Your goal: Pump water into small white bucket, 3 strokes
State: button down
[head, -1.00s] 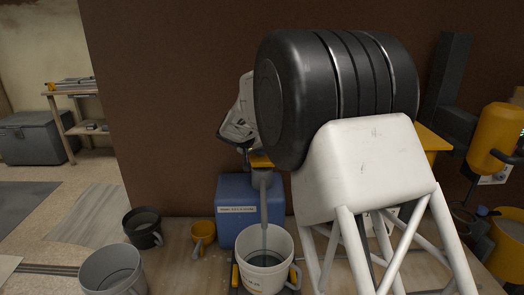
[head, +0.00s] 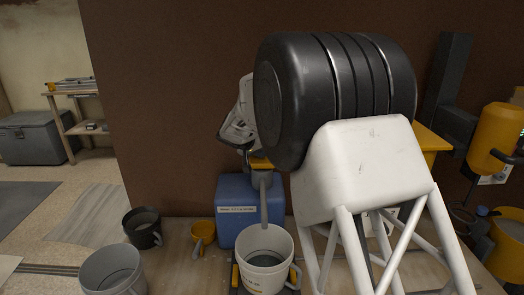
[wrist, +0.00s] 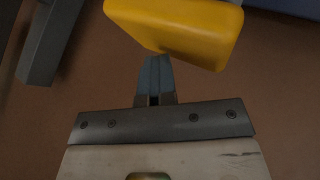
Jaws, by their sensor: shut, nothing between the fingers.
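The small white bucket (head: 265,274) stands upright under the spout, with grey-blue water inside. The blue water container (head: 237,212) stands behind it. Its pump has a yellow top (head: 261,161) and a grey spout (head: 264,205) pointing down over the bucket. No stream shows below the spout. My gripper (head: 247,157) is beside the yellow top in the head view, partly hidden by my dark arm link; contact cannot be told there. In the wrist view, my gripper's narrow fingertips (wrist: 155,72) are together and empty, at the lower edge of the yellow pump top (wrist: 180,28).
A black mug (head: 143,228), a yellow cup (head: 202,236) and a grey bucket (head: 113,270) stand left of the white bucket. A yellow drink dispenser (head: 493,140) is at the right. A brown wall (head: 170,110) rises behind.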

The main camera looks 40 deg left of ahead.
jog(key=shift+r, duration=2.7)
jog(key=shift+r, duration=2.55)
jog(key=shift+r, duration=0.1)
notch_tip(320, 180, up, 4)
jog(key=shift+f, duration=0.2)
dwell(0.3)
jog(key=shift+f, duration=0.15)
send_over(261, 159)
jog(key=shift+w+a+f, duration=0.1)
jog(key=shift+f, duration=2.05)
jog(key=shift+a+f, duration=0.1)
jog(key=shift+f, duration=2.05)
